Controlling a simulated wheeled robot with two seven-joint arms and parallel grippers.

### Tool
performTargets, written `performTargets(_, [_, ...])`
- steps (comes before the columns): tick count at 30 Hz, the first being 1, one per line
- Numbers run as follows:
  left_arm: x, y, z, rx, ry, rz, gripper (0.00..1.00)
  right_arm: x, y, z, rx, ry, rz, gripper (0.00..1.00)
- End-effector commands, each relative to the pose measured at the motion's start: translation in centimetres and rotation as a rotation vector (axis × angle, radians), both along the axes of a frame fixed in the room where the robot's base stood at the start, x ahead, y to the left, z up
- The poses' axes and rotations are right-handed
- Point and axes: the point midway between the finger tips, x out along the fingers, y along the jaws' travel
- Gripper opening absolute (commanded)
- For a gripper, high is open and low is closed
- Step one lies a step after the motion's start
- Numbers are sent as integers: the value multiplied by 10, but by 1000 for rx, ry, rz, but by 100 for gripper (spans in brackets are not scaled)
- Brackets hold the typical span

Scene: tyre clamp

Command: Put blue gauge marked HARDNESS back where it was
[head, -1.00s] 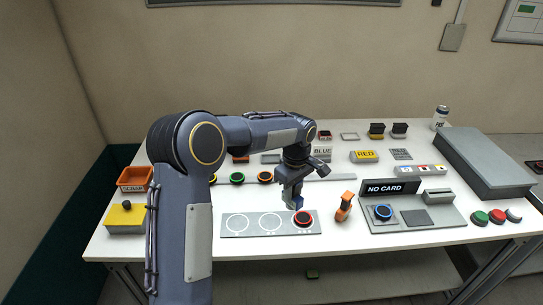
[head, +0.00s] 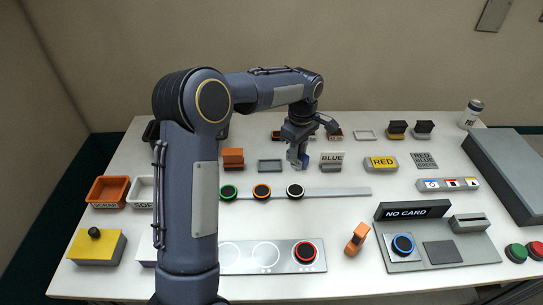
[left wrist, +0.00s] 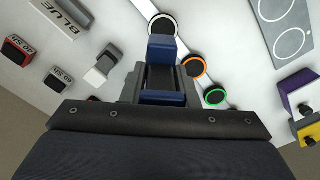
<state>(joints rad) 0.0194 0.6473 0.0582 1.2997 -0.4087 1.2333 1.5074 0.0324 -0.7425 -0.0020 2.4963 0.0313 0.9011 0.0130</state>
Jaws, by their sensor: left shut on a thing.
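My left gripper (head: 298,160) is shut on a blue gauge (left wrist: 162,50) and holds it above the table, behind the strip with ringed discs. The gauge shows as a dark blue block between the fingers in the left wrist view; no HARDNESS mark is readable. In the head view the fingers mostly hide it. A shallow grey tray (head: 270,166) stands left of the gripper and looks empty. Another small pale tray (head: 365,134) farther back also looks empty. I cannot tell which place is the gauge's own. My right gripper is not in view.
A BLUE block (head: 331,160) stands close to the right of my left gripper, and an orange block (head: 233,158) to the left. In front lies a strip (head: 340,192) with green, orange and white-ringed discs. A NO CARD station (head: 455,252) is at front right.

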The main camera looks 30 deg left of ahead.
Motion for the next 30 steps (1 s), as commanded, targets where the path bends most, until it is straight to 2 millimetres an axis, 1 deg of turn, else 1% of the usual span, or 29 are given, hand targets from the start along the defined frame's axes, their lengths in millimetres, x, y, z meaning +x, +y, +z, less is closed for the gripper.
performTargets(2, [1, 2, -1, 0, 0, 0, 9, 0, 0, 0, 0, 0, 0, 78])
performTargets(5, [6, 13, -7, -1, 2, 4, 9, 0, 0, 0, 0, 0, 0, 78])
performTargets(8, [15, 34, -17, 0, 2, 7, 9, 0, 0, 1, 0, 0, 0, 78])
performTargets(15, [39, 89, -43, -1, 2, 6, 9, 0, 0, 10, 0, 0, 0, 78])
performTargets(18, [45, 101, -65, -2, 3, 3, 9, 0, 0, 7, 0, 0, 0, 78])
performTargets(21, [50, 112, -79, -2, 0, 2, 9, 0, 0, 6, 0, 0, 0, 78])
performTargets(30, [57, 126, -98, 0, 0, 0, 9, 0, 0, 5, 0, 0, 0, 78])
